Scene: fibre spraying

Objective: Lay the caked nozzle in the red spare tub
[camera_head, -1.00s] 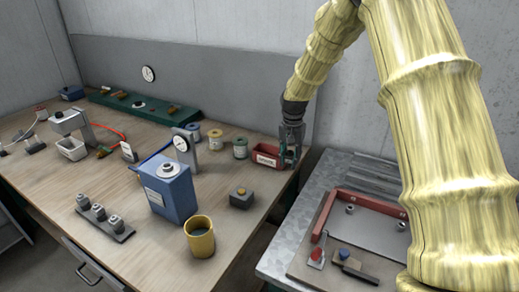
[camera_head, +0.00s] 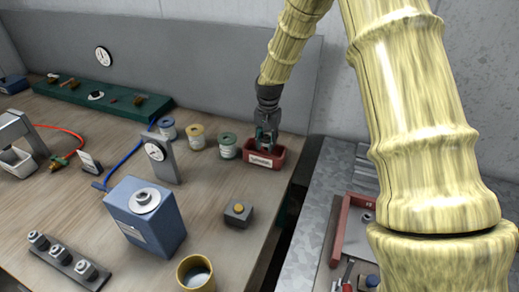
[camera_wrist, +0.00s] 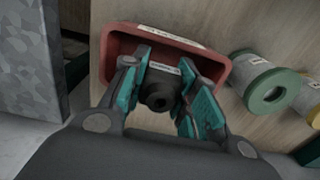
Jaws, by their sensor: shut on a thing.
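The red spare tub (camera_head: 277,160) stands near the right end of the wooden bench and has a white label on its front. My gripper (camera_head: 265,138) is above and partly in the tub's opening. In the wrist view, its teal-padded fingers (camera_wrist: 168,100) are shut on a dark round nozzle (camera_wrist: 160,92), which has a hole in its end and a small white label. The red tub (camera_wrist: 122,45) surrounds the nozzle and fingertips in that view. I cannot tell whether the nozzle touches the tub floor.
Spools (camera_head: 228,146) stand just left of the tub. A metal table (camera_head: 312,225) lies right, past a gap.

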